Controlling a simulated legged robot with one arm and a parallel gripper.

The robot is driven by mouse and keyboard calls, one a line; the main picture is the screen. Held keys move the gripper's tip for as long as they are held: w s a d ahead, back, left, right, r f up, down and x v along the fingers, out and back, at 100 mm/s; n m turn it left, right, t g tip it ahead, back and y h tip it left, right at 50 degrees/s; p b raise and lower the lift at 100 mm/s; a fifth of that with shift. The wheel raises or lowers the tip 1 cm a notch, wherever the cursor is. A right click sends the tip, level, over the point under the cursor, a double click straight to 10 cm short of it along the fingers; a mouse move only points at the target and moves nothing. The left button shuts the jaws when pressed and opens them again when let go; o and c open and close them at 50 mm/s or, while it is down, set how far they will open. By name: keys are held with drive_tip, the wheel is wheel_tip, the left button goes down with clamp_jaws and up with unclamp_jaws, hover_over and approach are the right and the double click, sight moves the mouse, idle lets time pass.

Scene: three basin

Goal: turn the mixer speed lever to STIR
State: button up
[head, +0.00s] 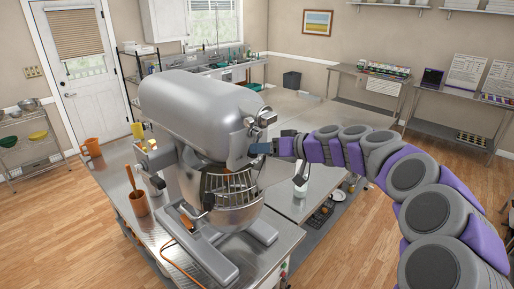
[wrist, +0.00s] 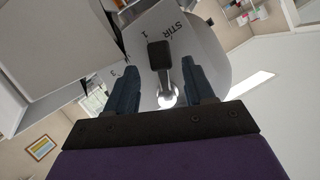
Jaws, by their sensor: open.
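The grey stand mixer (head: 195,105) stands on a metal table, and its side panel (wrist: 207,50) fills the upper middle of the wrist view. The speed lever (wrist: 159,56) has a dark square knob on a shiny stem. Its knob lies just below the printed 1, with the STIR label a little up and to its right. My gripper (wrist: 165,72) is open, with one finger on each side of the lever and visible gaps between. In the head view my gripper (head: 262,149) is at the mixer's right side; the lever cannot be made out there.
A wire-guarded bowl (head: 228,190) sits below the mixer head. An orange crock (head: 138,202) with a wooden tool stands left of the mixer. An orange cable (head: 178,250) lies in front. The metal table (head: 285,240) has bare room at the right front.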

drive_tip(key=shift+x, duration=1.2)
drive_tip(key=shift+s+a, duration=0.15)
drive_tip(key=shift+a, duration=0.25)
drive_tip(key=shift+c, duration=1.2)
drive_tip(key=shift+d, duration=0.6)
drive_tip(key=c, duration=0.5)
clamp_jaws()
